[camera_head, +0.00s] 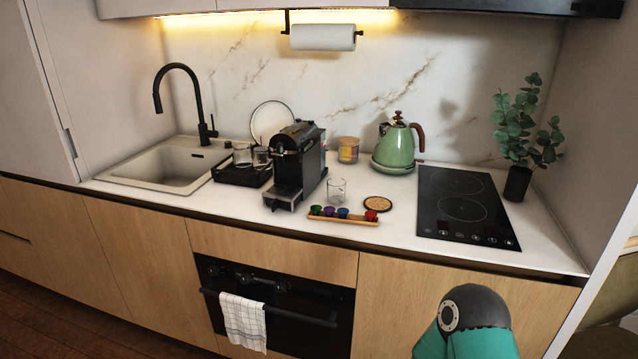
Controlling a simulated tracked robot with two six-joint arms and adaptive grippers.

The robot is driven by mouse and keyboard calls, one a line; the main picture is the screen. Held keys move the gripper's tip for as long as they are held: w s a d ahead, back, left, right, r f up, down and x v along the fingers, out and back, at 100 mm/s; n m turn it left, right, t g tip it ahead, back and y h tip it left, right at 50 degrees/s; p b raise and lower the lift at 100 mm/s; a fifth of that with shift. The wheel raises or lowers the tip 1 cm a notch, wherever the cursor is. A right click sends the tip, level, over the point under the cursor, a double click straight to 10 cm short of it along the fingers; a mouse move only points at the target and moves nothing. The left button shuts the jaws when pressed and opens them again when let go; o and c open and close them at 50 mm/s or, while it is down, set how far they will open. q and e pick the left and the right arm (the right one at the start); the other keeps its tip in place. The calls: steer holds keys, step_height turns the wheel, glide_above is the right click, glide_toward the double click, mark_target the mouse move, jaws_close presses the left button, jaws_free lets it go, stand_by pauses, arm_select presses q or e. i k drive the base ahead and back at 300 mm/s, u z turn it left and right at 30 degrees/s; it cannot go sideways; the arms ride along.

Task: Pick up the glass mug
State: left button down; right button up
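A clear glass mug (336,191) stands upright on the white counter, right of the black coffee machine (297,165) and just behind a wooden tray (342,219) of coloured capsules. Two more clear glasses (242,156) stand on the dark rack beside the sink; I cannot tell whether they have handles. A teal and dark grey part of my own arm shows at the bottom right, well below the counter edge. Neither of my grippers is in view.
A round cork coaster (377,204) lies right of the mug. A green kettle (396,146), a striped jar (348,150), a black hob (463,206), a potted plant (517,183) and a sink (163,169) surround it. The counter front right of the tray is clear.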

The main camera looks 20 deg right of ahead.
mark_target(338, 193)
steer(key=i, duration=1.15)
steer(key=z, duration=0.1)
